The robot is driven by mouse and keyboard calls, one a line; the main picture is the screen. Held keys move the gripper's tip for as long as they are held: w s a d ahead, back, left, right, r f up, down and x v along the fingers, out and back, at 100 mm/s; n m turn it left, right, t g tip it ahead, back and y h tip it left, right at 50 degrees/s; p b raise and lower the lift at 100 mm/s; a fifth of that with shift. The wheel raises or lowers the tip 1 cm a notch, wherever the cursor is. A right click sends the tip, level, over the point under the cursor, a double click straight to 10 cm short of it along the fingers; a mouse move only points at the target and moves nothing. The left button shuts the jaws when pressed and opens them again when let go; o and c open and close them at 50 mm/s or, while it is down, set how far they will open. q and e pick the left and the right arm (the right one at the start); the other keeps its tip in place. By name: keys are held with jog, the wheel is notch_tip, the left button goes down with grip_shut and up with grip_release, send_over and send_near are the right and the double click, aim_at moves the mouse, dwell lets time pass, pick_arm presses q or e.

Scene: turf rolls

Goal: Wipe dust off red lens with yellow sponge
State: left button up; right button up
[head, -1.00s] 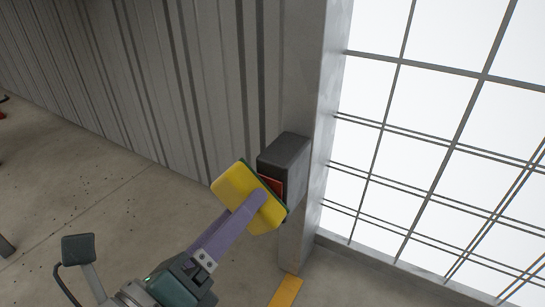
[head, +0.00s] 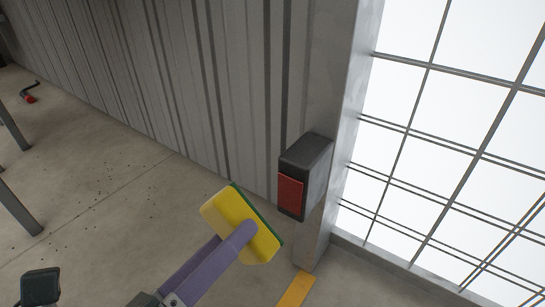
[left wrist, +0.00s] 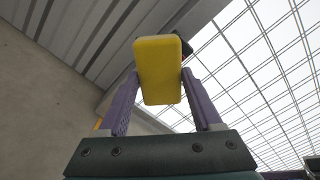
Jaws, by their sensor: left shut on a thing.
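The yellow sponge (head: 238,222) has a dark green scouring side that faces the wall. My left gripper (head: 243,236), with purple fingers, is shut on it. In the left wrist view the sponge (left wrist: 159,70) sits between the two purple fingertips (left wrist: 160,82). The red lens (head: 290,194) is on the front of a dark grey box (head: 308,158) fixed to the metal post. The sponge is apart from the lens, to its lower left in the head view. The lens shows fully; I cannot make out dust on it.
A grey metal post (head: 352,110) stands beside a bright gridded window (head: 450,130). A corrugated wall (head: 150,80) runs behind. A yellow floor stripe (head: 296,290) lies below the post. Grey legs (head: 18,205) stand at the far left. The concrete floor between is open.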

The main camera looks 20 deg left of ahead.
pick_arm(q)
jog(key=shift+v, duration=1.55)
